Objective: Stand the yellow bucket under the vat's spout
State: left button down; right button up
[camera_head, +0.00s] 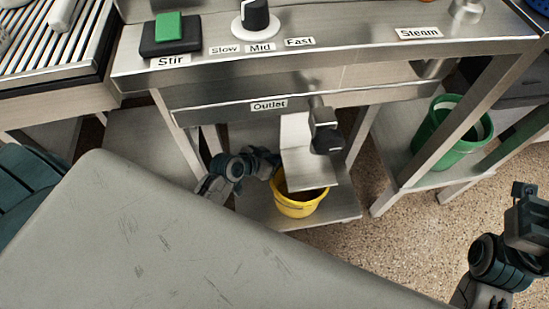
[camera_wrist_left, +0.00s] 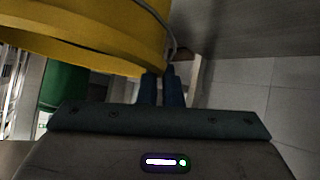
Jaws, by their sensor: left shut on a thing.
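The yellow bucket (camera_head: 298,205) stands upright on the low shelf below the vat's outlet. The metal spout plate (camera_head: 308,168) hangs in front of and above it and hides part of its opening. A black valve handle (camera_head: 326,138) sits at the spout's right. My left gripper (camera_head: 274,166) is at the bucket's upper left side. In the left wrist view its fingers (camera_wrist_left: 161,88) are close together at the yellow wall (camera_wrist_left: 90,35), by the wire handle (camera_wrist_left: 160,22); the exact grip point is hidden. My right gripper (camera_head: 525,195) is at the right edge, away from the bucket.
A green bucket (camera_head: 452,130) stands on the shelf to the right, behind a slanted metal leg (camera_head: 445,130). The low shelf (camera_head: 340,208) under the vat has a little bare room. A large grey surface (camera_head: 150,235) fills the lower left. The counter carries a knob (camera_head: 256,18).

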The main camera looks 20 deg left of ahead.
pick_arm(q)
jog(key=c, duration=1.6)
grip_release()
jog(key=shift+f, duration=0.15)
jog(key=shift+r, duration=0.2)
jog(key=p+v, duration=0.3)
jog(key=v, duration=0.9)
jog(key=shift+p, duration=0.3)
